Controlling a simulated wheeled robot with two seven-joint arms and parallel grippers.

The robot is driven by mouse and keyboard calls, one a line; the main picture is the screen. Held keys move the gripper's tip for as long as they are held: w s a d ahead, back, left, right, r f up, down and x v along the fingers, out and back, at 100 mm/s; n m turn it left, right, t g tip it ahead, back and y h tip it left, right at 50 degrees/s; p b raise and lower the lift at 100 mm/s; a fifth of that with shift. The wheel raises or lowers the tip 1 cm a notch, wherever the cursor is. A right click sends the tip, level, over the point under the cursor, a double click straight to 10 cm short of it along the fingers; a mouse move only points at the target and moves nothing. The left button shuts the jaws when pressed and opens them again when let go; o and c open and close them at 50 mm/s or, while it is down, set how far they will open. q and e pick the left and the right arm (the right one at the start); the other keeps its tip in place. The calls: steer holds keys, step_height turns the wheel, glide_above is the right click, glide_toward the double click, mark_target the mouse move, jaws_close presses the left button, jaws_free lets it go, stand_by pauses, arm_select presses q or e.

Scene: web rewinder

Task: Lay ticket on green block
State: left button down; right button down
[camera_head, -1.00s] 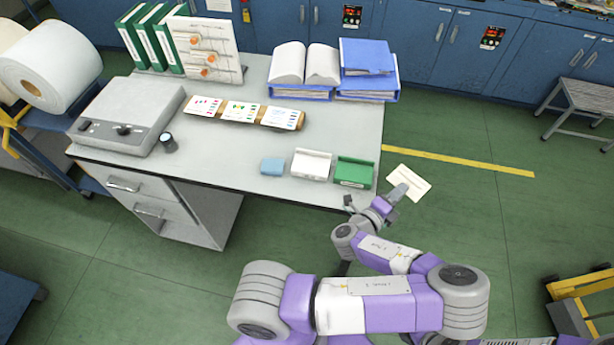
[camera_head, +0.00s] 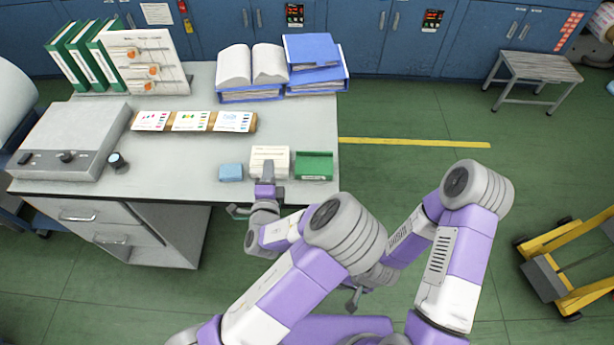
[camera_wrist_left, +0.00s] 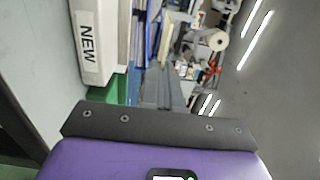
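The ticket (camera_head: 268,153) is a cream card with faint print lines. In the head view it lies over the white block and hides most of it. My left gripper (camera_head: 267,172) is at the ticket's near edge and appears shut on it. The green block (camera_head: 314,168) stands on the table just right of the ticket, its top bare. In the left wrist view, the white block (camera_wrist_left: 88,42), marked "NEW", is at upper left, part of the green block (camera_wrist_left: 104,94) is behind my gripper's body, and the ticket cannot be made out. My right gripper (camera_head: 352,300) hangs low, away from the table; its fingers are too small to read.
A small blue block (camera_head: 231,172) stands left of the ticket. Three printed cards (camera_head: 191,121) lie on a wooden strip behind. Blue binders (camera_head: 315,75) and an open book (camera_head: 252,65) are at the table's back.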

arm_select(q)
steer(key=d+r+b, duration=0.3)
steer(key=d+b, duration=0.1)
steer(key=d, duration=0.7)
steer(key=b, duration=0.3)
glide_above(313, 192)
steer(key=shift+m+h, duration=0.3)
step_height(313, 192, down, 5)
steer(key=shift+r, duration=0.15)
steer(key=shift+f+b, duration=0.7)
steer(key=shift+f, duration=1.6)
steer(key=shift+f, duration=0.25)
steer(key=c, duration=1.4)
jaws_free()
steer(key=shift+r, duration=0.15)
